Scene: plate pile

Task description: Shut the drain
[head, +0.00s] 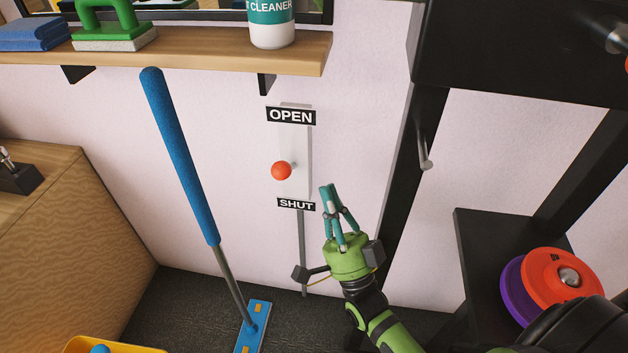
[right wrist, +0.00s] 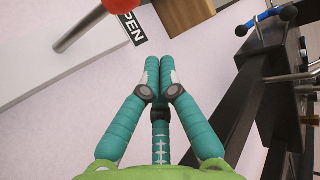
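The drain control is a white wall plate (head: 296,140) with a red ball knob (head: 281,170) on a short stem. An OPEN label (head: 291,116) is at its top and a SHUT label (head: 296,204) at its bottom. The knob shows between the labels, somewhat closer to SHUT. My right gripper (head: 329,187) is just right of the plate's lower end, apart from the knob. Its teal fingers are together and empty, as the right wrist view (right wrist: 159,62) shows. There, the knob (right wrist: 122,4) is cut off at the top edge. My left gripper is not in view.
A wooden shelf (head: 200,56) above holds a cleaner bottle (head: 271,25), a green-handled brush (head: 110,22) and blue cloths (head: 33,34). A blue-handled mop (head: 180,150) leans left of the plate. A black rack post (head: 412,150) and orange weight plate (head: 563,277) stand right.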

